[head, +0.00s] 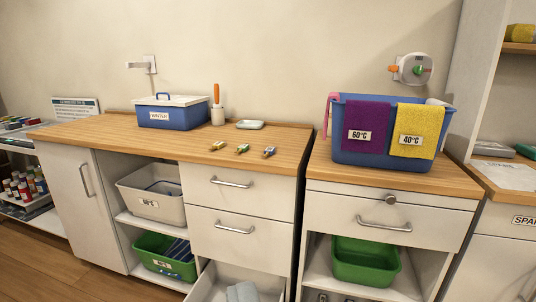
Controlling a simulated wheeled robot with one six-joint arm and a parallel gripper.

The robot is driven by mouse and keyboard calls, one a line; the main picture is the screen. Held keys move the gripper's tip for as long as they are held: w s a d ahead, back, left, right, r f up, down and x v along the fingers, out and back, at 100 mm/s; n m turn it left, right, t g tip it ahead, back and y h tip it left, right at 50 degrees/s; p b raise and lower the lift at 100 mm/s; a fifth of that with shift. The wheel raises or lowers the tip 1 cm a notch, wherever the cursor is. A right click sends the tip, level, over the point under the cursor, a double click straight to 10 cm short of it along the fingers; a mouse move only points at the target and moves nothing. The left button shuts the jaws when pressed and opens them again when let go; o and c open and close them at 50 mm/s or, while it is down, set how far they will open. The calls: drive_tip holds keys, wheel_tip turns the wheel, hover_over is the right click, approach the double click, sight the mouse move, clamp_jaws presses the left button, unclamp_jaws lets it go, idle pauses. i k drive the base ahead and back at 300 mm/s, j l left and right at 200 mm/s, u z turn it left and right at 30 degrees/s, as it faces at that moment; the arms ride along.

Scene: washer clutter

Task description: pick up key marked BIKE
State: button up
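Three small key-like items lie in a row on the wooden counter (150,136), near its front edge. The left one (217,146) is yellowish, the middle one (243,148) has a green part, and the right one (269,152) looks metallic with a dark or bluish part. They lie apart from each other. Any marking on them is too small to read, so I cannot tell which is marked BIKE. My gripper is not in view.
Behind the keys stand a blue box with a white lid (172,112), a white cup with an orange-handled tool (217,115) and a small pale dish (249,124). Right is a blue tub (374,163) with purple and yellow cloths. A lower drawer (235,285) is pulled out.

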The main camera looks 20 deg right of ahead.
sight(270, 151)
drive_tip(key=i+l+u, duration=0.15)
drive_tip(key=i+l, duration=1.2)
drive_tip(key=l, duration=0.15)
